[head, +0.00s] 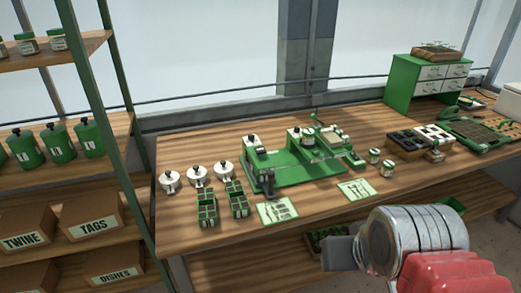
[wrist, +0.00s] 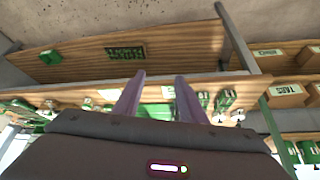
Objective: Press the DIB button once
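The green tray seeder (head: 312,164) stands on the wooden bench in the head view, with a white-topped unit at its left end and a hopper-like unit near its right end. I cannot make out a button marked DIB; any lettering is too small to read. My gripper (head: 338,253) is at the lower right, in front of the bench and apart from the seeder. In the wrist view, which looks upside down, its two purple fingers (wrist: 160,75) are spread with nothing between them. The seeder is mostly hidden behind the fingers and gripper body there.
Printed cards (head: 277,211) lie along the front edge. Black and white trays (head: 408,142) and a green drawer cabinet (head: 428,80) are at right. A shelf with boxes (head: 92,219) stands at left.

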